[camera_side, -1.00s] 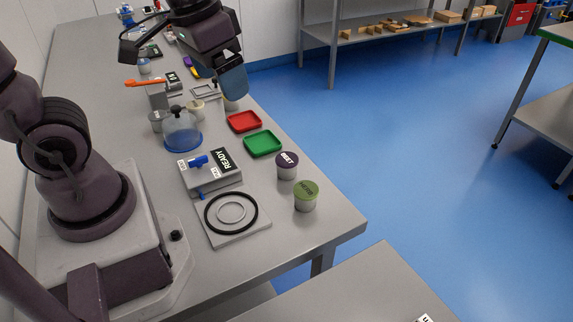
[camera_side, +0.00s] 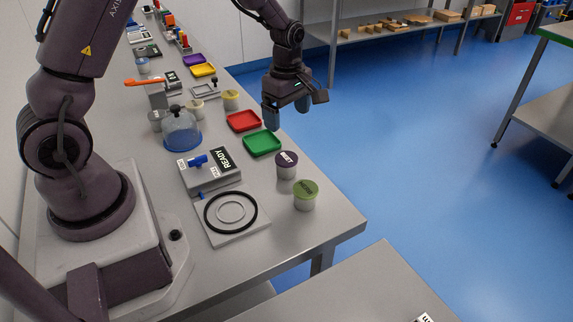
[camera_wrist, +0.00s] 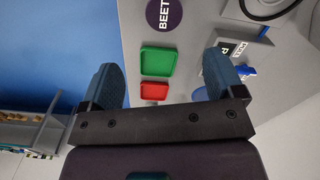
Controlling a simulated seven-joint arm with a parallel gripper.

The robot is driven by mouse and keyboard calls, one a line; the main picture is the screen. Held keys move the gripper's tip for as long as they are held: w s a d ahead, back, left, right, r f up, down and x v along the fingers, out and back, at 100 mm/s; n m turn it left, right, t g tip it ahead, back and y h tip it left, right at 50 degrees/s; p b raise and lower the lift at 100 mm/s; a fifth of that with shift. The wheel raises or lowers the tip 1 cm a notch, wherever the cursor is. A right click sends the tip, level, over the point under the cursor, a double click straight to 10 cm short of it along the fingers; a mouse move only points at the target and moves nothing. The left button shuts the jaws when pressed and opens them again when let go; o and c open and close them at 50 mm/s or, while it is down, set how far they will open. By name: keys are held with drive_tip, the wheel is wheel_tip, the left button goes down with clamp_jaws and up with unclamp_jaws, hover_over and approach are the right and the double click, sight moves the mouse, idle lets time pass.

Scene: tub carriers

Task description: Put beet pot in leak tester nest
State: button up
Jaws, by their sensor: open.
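The beet pot (camera_side: 286,165) is a small light pot with a purple lid and white lettering. It stands upright near the table's right edge, and its lid marked BEET (camera_wrist: 163,14) shows at the top of the wrist view. The leak tester (camera_side: 211,172) is a grey box with a READY display and a blue lever. In front of it is a grey plate with a black ring, the nest (camera_side: 231,212), and it is empty. My gripper (camera_side: 287,112) is open and empty above the table's right edge, beyond the beet pot. Its blue fingers (camera_wrist: 160,82) are spread wide.
A pot with a green lid (camera_side: 306,195) stands just in front of the beet pot. A green tray (camera_side: 262,143) and a red tray (camera_side: 243,121) lie behind it. A clear dome with a blue base (camera_side: 182,132) stands left of the trays.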

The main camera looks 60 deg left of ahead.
sight(285, 157)
drive_tip(key=f, duration=1.2)
drive_tip(key=shift+s+f, duration=0.3)
drive_tip(key=shift+f, duration=0.05)
drive_tip(key=c, duration=1.1)
drive_tip(key=shift+r, duration=0.1)
